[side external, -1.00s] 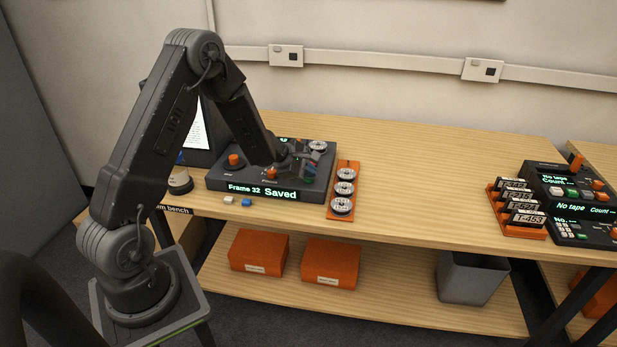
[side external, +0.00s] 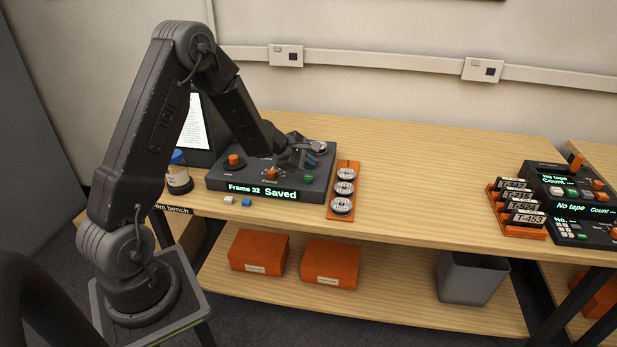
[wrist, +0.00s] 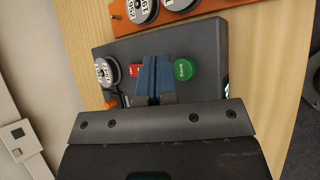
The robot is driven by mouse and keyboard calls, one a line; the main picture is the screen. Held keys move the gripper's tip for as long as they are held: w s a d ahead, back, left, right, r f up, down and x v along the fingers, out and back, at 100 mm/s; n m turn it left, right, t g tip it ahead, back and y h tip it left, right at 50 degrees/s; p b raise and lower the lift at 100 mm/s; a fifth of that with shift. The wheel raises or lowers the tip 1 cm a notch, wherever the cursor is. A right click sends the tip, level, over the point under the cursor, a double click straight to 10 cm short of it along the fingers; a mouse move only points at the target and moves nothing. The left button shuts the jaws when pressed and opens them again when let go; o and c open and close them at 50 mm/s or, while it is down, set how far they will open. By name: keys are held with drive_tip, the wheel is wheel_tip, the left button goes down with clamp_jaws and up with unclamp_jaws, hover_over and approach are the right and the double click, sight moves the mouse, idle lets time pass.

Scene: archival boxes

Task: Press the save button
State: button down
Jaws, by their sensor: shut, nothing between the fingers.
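The green Save button (wrist: 184,69) is on the dark film console, uncovered in the wrist view; it also shows in the side view (side external: 308,180). The console (side external: 215,180) stands on the bench, and its display (side external: 263,192) reads "Frame 32 Saved". My gripper (wrist: 154,62) is shut and empty, its blue fingers over the console between the Save button and a red button (wrist: 136,70). The fingers partly cover the red button. In the side view the gripper (side external: 311,164) appears just behind and above the green button, apart from it.
An orange rack with several film reels (side external: 345,189) stands close to the console's right. The bench between the reels and the right-hand tape rack (side external: 516,232) is clear.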

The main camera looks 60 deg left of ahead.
sight(309, 178)
drive_tip(key=shift+r, duration=2.05)
drive_tip(key=s+d+r+m+h, duration=0.2)
drive_tip(key=d+r+m, duration=0.5)
drive_tip(key=d+r, duration=0.35)
drive_tip(key=s+d+r+m+g+h, duration=0.1)
drive_tip(key=s+d+r+m, duration=0.25)
drive_tip(key=d, duration=0.25)
drive_tip(key=s+d+r+m+g, duration=0.1)
drive_tip(key=s+d+r+m, duration=0.1)
drive_tip(key=s+d+m, duration=0.3)
drive_tip(key=s+d+m+g+y, duration=0.1)
drive_tip(key=s+m+y, duration=0.3)
drive_tip(key=s+m, duration=0.5)
drive_tip(key=s, duration=0.8)
drive_tip(key=shift+s+d+r+m+y, duration=0.2)
drive_tip(key=shift+s+d+m+y, duration=0.1)
drive_tip(key=shift+d+m, duration=0.1)
drive_tip(key=shift+w, duration=0.1)
